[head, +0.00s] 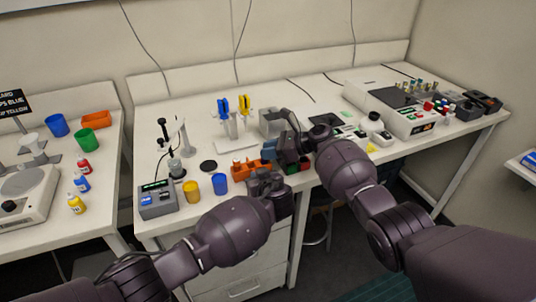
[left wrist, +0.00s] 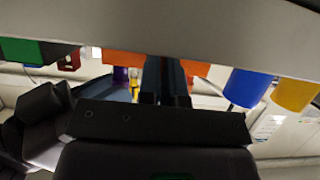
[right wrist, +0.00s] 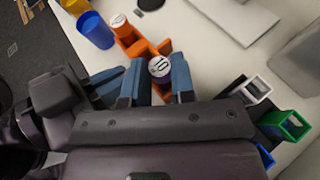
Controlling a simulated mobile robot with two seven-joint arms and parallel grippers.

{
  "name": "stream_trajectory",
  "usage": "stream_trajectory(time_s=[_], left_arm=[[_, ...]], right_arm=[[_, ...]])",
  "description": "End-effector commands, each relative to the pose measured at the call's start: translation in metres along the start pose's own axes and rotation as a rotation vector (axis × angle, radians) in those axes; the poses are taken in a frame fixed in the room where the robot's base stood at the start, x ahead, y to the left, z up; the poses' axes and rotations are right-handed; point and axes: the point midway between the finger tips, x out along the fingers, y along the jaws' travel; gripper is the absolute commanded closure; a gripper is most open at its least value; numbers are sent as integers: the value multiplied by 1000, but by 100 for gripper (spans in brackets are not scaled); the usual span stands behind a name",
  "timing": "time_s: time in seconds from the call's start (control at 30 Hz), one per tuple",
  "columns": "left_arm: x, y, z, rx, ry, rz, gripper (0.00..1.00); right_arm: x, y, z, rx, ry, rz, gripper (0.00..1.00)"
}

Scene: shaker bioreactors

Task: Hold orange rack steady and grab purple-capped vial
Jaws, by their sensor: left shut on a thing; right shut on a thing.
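The orange rack (head: 240,172) stands near the front edge of the middle bench. My left gripper (left wrist: 166,78) is shut on the rack, whose orange wall (left wrist: 122,58) shows on both sides of the fingers. My right gripper (right wrist: 158,82) is over the rack, its blue fingers shut on a vial (right wrist: 160,67). The vial's pale round top is marked 10. Its cap side is mostly hidden by the fingers, and I cannot tell whether its base is clear of the rack. A small purple part (left wrist: 120,73) shows beside the rack in the left wrist view.
Blue (head: 219,184) and yellow (head: 192,191) cups stand left of the rack. Green (right wrist: 290,124) and white (right wrist: 250,90) holders lie close to my right gripper. Bench space behind the rack is partly clear.

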Motion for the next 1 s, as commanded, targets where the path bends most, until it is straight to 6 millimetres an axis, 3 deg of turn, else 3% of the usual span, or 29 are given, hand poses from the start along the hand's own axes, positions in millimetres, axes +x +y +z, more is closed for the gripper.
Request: stream_trajectory(time_s=[0.5,0.93,1.0], left_arm=[[0,0,0,0,0,0,100],[0,0,0,0,0,0,100],[0,0,0,0,0,0,85]], right_arm=[[-31,0,75,-4,0,-1,98],[-36,0,85,-1,1,0,98],[-36,0,85,-1,1,0,98]])
